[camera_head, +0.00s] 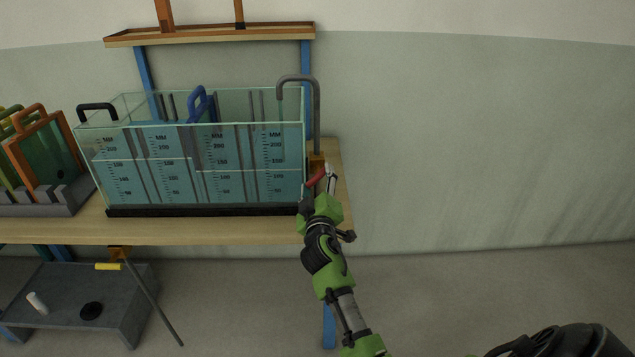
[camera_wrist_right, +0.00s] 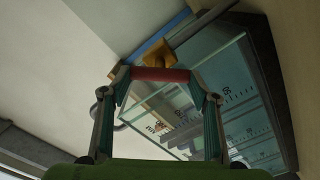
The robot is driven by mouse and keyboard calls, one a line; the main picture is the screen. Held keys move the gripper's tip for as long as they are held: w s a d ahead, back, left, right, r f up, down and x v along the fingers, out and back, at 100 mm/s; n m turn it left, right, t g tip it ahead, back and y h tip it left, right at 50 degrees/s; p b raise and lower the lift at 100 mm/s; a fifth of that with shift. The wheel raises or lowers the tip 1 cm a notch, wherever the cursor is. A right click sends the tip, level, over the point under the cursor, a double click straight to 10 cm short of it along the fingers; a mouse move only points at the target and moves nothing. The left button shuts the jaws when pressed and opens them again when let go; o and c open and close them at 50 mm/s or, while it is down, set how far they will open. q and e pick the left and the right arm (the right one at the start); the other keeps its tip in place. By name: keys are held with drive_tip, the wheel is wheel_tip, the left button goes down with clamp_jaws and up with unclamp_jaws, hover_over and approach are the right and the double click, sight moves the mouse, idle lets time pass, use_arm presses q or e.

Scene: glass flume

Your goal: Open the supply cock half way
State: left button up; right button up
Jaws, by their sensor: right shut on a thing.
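The supply cock has a brass body (camera_head: 316,161) at the foot of the grey bent pipe (camera_head: 317,110), at the right end of the glass flume (camera_head: 190,211). Its red lever (camera_head: 314,180) slants down to the left in the head view. My right gripper (camera_head: 322,184) is at the lever. In the right wrist view, the red lever (camera_wrist_right: 160,74) lies across between the fingertips of my right gripper (camera_wrist_right: 159,78), which is shut on it. The brass body (camera_wrist_right: 154,54) shows just beyond. My left gripper is not in view.
The wooden bench (camera_head: 250,231) carries the flume and, at left, a rack (camera_head: 60,203) of coloured gates. A blue-handled gate (camera_head: 201,104) stands in the flume. A grey low table (camera_head: 65,285) stands beneath. Right of the bench is free.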

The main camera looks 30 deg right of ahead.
drive_tip(key=shift+r, duration=0.1)
drive_tip(key=o, duration=1.1)
drive_tip(key=v, duration=1.2)
drive_tip(key=shift+w, duration=0.1)
